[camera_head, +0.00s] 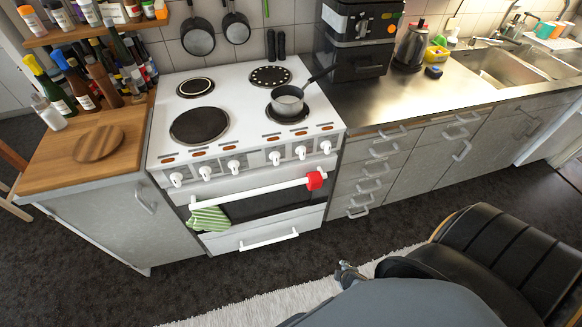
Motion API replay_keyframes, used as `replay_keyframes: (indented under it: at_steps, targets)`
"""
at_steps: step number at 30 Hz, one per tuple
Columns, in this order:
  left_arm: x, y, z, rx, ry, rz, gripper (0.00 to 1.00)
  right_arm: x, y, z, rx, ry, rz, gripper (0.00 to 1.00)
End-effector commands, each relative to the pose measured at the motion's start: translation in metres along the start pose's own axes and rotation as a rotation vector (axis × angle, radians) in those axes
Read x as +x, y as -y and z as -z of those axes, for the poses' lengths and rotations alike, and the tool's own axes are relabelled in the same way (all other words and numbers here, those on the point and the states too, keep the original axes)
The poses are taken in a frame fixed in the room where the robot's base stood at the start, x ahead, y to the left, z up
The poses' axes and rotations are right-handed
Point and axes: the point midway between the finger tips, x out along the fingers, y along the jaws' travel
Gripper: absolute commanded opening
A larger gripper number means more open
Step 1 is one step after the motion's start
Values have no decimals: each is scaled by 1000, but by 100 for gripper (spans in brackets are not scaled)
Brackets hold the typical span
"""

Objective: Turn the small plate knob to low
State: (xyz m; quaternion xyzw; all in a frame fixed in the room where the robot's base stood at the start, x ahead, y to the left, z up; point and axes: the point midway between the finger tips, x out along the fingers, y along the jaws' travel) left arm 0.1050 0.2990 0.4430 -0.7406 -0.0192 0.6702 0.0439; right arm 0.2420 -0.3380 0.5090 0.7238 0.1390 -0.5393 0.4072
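The white cooker (240,107) stands left of centre, with several white knobs in a row along its front. The leftmost knob (176,179) and the rightmost knob (325,146) end the row. The knob markings are too small to read, and I cannot tell which knob is the small plate's. A small dark plate (195,87) lies at the back left of the hob, bare. A small metallic tip (347,269) at bottom centre seems to be my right gripper, well below and apart from the knobs; its fingers are unclear. My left gripper is not in view.
A saucepan (287,103) sits on the front right plate. A green striped towel (209,219) and a red item (314,180) hang on the oven handle (262,190). The floor before the cooker is mostly clear.

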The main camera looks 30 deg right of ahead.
Motion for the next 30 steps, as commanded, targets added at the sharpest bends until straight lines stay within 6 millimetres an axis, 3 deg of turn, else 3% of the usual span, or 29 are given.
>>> replay_keyframes:
  at_steps: [5, 11, 14, 18, 21, 24, 30]
  targets:
    - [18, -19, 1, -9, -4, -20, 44, 0, -69, 29, -357, -28, -182, 42]
    - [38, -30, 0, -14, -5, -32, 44, -29, -162, 77, -850, 19, -479, 42]
    - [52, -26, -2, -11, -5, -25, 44, -65, -215, 113, -1149, 112, -692, 42]
    - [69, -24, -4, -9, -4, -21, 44, -139, -275, 164, -1527, 341, -1007, 42]
    - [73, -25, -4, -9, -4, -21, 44, -180, -294, 185, -1670, 483, -1141, 42]
    - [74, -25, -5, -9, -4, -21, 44, -199, -302, 194, -1723, 550, -1196, 42]
    - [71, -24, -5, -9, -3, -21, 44, -200, -309, 198, -1730, 559, -1202, 42]
